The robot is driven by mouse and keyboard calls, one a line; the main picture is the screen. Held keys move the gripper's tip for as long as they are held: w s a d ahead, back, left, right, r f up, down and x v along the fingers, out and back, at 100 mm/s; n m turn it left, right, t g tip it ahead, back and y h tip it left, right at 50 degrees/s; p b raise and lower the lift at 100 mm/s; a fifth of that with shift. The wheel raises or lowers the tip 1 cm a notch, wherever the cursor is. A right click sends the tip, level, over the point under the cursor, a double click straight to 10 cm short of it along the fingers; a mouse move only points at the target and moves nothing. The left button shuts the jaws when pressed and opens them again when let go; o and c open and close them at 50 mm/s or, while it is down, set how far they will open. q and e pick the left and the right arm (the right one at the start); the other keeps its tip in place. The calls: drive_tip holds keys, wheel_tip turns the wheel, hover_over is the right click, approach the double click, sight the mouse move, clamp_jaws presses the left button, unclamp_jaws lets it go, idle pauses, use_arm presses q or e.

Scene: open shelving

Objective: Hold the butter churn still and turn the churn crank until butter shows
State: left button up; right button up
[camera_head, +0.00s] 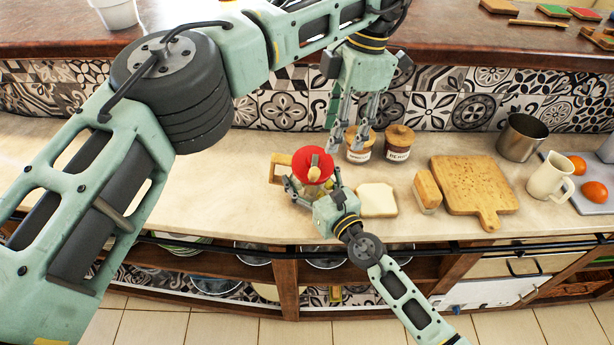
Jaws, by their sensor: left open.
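The butter churn (302,162) stands on the counter, with a red lid, a clear jar mostly hidden by the lid and gripper, and a wooden handle (279,167) on its left. The churn crank (314,173) sits on top of the lid, its wooden knob toward the front. My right gripper (312,184) comes from the front right, its fingers on either side of the jar, shut on it. My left gripper (348,142) is open and empty, pointing down, behind and right of the lid, in front of the jars in this view. The jar's contents are hard to make out.
Two lidded jars (398,143) stand behind right of the churn. A bread slice (377,200), a small loaf piece (427,190) and a cutting board (470,183) lie to the right. A metal pot (521,138) and pitcher (549,177) stand farther right. Counter left of the churn is clear.

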drive_tip(key=shift+f, duration=0.2)
drive_tip(key=o, duration=1.7)
drive_tip(key=shift+c, duration=0.2)
drive_tip(key=o, duration=0.4)
drive_tip(key=shift+r, duration=0.15)
drive_tip(key=v, duration=1.2)
